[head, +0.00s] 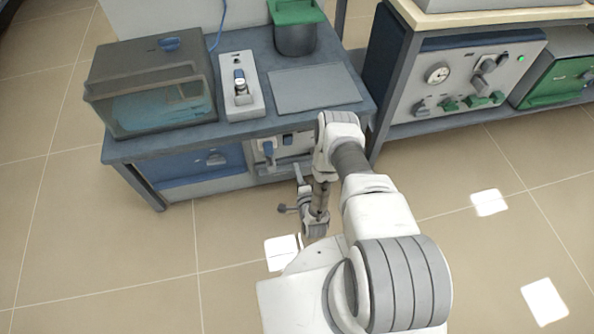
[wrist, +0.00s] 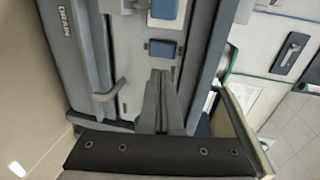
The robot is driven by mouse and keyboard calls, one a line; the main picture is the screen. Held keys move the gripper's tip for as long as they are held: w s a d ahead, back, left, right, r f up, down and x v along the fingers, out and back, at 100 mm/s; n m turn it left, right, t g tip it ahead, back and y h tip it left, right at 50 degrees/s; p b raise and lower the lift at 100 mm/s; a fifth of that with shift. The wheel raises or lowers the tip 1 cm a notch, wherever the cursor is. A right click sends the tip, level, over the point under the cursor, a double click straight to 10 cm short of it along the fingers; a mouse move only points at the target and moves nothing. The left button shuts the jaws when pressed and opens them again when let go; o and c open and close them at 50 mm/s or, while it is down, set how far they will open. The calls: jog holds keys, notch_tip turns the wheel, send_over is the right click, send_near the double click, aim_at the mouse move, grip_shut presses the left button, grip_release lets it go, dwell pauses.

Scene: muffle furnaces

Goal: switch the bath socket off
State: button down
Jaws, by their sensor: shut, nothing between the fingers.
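The water bath (head: 155,85), a dark-framed tank with bluish contents, stands at the left of the bench. A pale panel under the bench carries blue square parts (head: 268,149); one blue square (wrist: 162,48) shows large in the wrist view. I cannot tell which part is the bath socket or its switch position. My gripper (head: 297,170) is low in front of this panel. In the wrist view its shut, empty fingers (wrist: 158,80) point at the panel just below the blue square. Contact cannot be told.
A white box (head: 240,95) with a small dial, a grey plate (head: 315,90) and a green-lidded pot (head: 296,38) stand on the bench. A furnace bench (head: 450,75) stands to the right. The tiled floor (head: 100,250) in front is clear.

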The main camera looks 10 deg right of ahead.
aim_at(288, 141)
jog(key=w+b, duration=0.1)
jog(key=w, duration=0.2)
jog(key=w+b, duration=0.1)
jog(key=w, duration=0.2)
jog(key=w+f+b, duration=0.1)
jog(key=w, duration=0.2)
jog(key=shift+w, duration=0.3)
jog(key=shift+w+r+b, duration=0.15)
jog(key=shift+w+b, duration=0.15)
jog(key=shift+w, duration=0.15)
jog(key=shift+r+p, duration=0.2)
jog(key=shift+p, duration=0.15)
